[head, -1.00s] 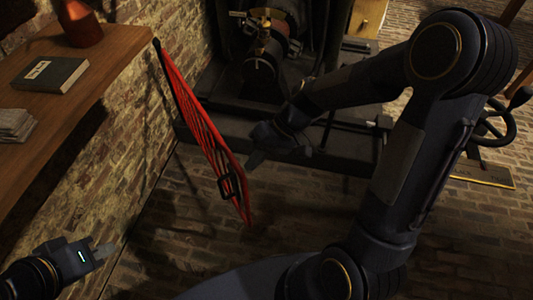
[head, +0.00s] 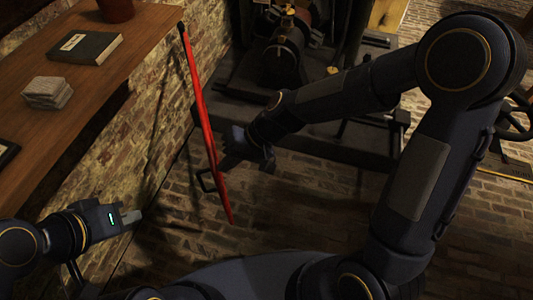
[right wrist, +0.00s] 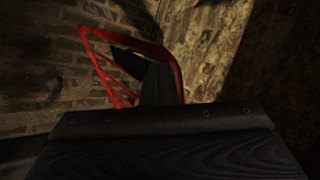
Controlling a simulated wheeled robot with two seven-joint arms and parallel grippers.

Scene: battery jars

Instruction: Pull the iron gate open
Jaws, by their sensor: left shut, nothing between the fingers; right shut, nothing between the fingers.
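The red iron gate (head: 206,115) shows almost edge-on in the head view, a thin slanting red strip standing out over the brick floor. Its dark loop handle (head: 207,181) sticks out on the left side, near the lower end. My right gripper (head: 229,160) is shut and empty, close against the gate's right side above the handle; I cannot tell whether they touch. In the right wrist view, the gate's red frame (right wrist: 130,45) rises behind my dark gripper parts. My left gripper (head: 130,216) is shut and empty, left of the gate and apart from it.
A wooden shelf (head: 120,60) along the brick wall at left holds a dark book (head: 85,47), a stack of pale coasters (head: 47,92) and a reddish pot (head: 116,10). Dark machinery (head: 285,55) stands behind the gate. Brick floor (head: 300,190) is clear in front.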

